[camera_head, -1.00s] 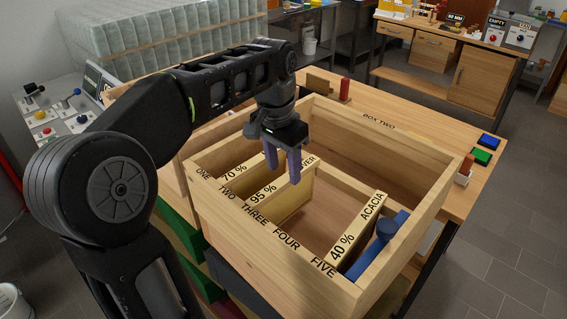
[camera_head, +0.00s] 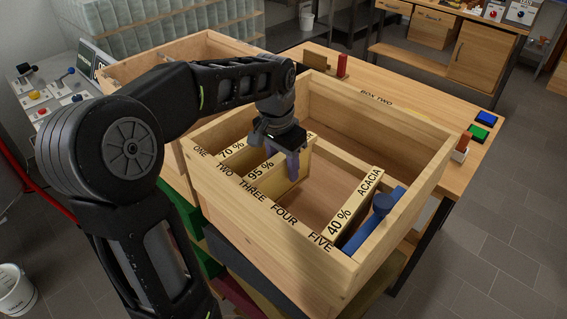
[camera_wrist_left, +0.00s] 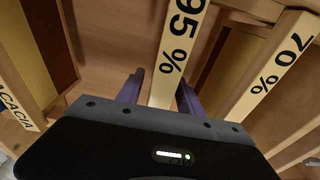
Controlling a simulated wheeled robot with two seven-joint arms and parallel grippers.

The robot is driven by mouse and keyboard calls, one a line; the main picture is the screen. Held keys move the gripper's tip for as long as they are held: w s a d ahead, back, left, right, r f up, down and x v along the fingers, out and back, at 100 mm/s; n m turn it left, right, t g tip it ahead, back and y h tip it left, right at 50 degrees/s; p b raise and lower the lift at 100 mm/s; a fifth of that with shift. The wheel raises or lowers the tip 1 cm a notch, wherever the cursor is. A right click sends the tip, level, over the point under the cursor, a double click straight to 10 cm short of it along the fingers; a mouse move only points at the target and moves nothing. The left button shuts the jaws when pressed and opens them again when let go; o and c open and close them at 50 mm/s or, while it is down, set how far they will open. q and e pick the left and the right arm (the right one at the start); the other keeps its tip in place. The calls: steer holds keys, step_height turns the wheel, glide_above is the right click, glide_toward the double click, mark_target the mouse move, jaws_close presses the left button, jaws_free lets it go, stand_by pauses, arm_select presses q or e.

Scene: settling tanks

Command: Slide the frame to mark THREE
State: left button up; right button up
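The wooden box (camera_head: 300,257) has marks ONE to FIVE along its near rim. Inside hangs a frame labelled 95 % (camera_head: 262,171), its near end between marks TWO and THREE. My left gripper (camera_head: 281,160) is low over this frame. In the left wrist view the open fingers (camera_wrist_left: 158,94) stand on either side of its 95 % top bar (camera_wrist_left: 177,45), with gaps visible. A 70 % frame (camera_head: 234,149) sits between ONE and TWO. A 40 % ACACIA frame (camera_head: 355,203) sits near FIVE. My right gripper is not in view.
The box interior between the 95 % and ACACIA frames is open, with bare floor (camera_head: 313,190). Blue (camera_head: 486,117) and green (camera_head: 478,132) pads lie on the bench at right.

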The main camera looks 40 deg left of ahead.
arm_select(q)
jaws_close()
stand_by(1.3)
steer(key=shift+s+d+b, duration=0.15)
steer(key=shift+d+b, duration=0.15)
steer(key=shift+d, duration=1.35)
steer(key=shift+o, duration=0.9)
jaws_free()
step_height(320, 180, up, 8)
steer(key=shift+s, duration=0.45)
